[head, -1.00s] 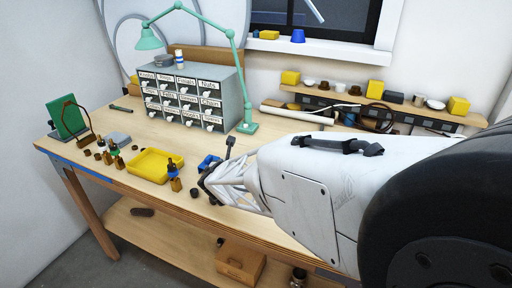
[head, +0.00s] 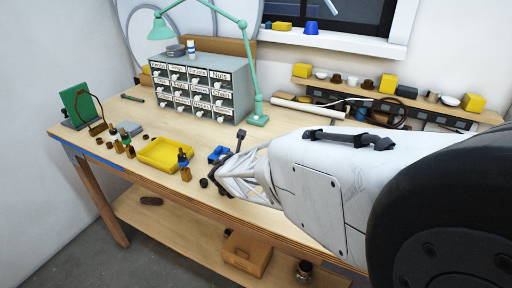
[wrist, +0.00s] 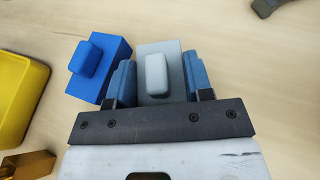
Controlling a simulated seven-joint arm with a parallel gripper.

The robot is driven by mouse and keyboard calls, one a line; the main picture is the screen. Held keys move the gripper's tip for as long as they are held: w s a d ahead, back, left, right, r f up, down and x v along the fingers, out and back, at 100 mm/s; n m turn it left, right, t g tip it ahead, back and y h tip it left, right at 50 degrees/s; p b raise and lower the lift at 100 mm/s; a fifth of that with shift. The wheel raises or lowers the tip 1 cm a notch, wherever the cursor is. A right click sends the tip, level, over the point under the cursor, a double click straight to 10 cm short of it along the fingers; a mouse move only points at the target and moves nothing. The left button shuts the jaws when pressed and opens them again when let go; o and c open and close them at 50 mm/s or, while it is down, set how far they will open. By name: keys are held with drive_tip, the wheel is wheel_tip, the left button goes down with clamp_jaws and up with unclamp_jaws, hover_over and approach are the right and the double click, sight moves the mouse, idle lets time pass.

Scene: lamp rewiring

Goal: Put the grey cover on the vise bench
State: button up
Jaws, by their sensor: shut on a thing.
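The grey cover (wrist: 174,52) is a grey block with a pale rounded knob on top. In the wrist view it sits between the two blue fingers of my gripper (wrist: 161,80), which is shut on it. A similar blue block with a knob (wrist: 98,68) stands just left of the fingers. In the head view my gripper (head: 222,174) is low over the front of the wooden workbench (head: 290,213), beside the blue block (head: 217,154). The grey cover is hidden there by my gripper. I cannot make out a vise on the bench.
A yellow tray (head: 166,154) and several small bottles stand left of my gripper. A drawer cabinet (head: 203,88) and a green lamp (head: 258,118) stand behind. A shelf (head: 380,97) holds cups and yellow blocks. Bare bench top lies between the tray and the cabinet.

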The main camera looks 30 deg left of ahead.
drive_tip(key=shift+f, duration=0.25)
drive_tip(key=o, duration=1.1)
drive_tip(key=shift+v, duration=3.95)
drive_tip(key=shift+w, duration=0.1)
